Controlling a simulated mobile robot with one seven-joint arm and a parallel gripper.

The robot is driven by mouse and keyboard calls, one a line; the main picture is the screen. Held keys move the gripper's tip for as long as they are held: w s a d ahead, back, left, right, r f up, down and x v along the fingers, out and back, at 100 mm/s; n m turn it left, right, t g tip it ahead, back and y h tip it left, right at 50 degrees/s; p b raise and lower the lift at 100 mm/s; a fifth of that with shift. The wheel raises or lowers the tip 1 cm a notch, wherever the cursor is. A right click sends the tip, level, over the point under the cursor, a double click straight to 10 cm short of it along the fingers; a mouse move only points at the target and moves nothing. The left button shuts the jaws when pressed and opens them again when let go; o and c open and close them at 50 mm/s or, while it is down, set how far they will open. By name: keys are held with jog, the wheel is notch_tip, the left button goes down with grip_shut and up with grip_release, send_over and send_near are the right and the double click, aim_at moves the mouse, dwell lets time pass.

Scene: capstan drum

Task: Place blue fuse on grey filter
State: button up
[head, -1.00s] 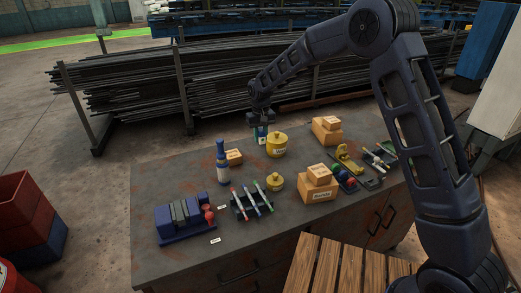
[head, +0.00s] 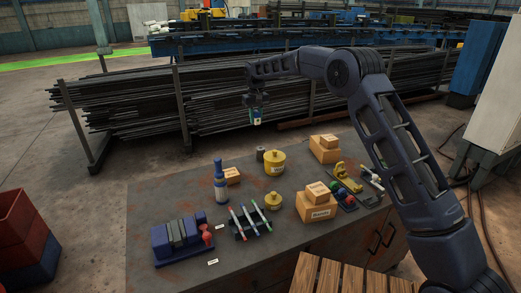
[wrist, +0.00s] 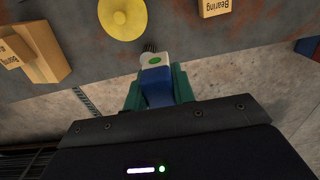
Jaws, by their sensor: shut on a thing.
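My gripper (head: 256,108) is shut on the blue fuse (head: 256,119), in the air above the table's far edge. In the wrist view the blue fuse (wrist: 157,88) sits between the green fingers, with a white end that bears a green oval. The grey filter (head: 260,154) is a small dark cylinder standing at the back of the table, left of the large yellow pot. The fuse is well above it and apart from it. In the wrist view a dark ribbed edge (wrist: 149,47) shows just beyond the white end, mostly hidden; it may be the filter.
The large yellow pot (head: 272,162) stands close beside the filter. A small box (head: 232,175) and a blue bottle (head: 220,182) are to its left. A smaller yellow pot (head: 273,201), marker rack (head: 248,222) and stacked boxes (head: 317,208) stand nearer the front.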

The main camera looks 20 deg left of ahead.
notch_tip(320, 180, up, 2)
send_over(260, 148)
notch_tip(260, 148, down, 19)
jog(key=shift+w+d+f, duration=0.1)
jog(key=shift+f, duration=0.05)
dwell(0.6)
jog(key=shift+f, duration=0.15)
jog(key=o, duration=1)
notch_tip(260, 148, up, 12)
jog(key=shift+r, duration=0.15)
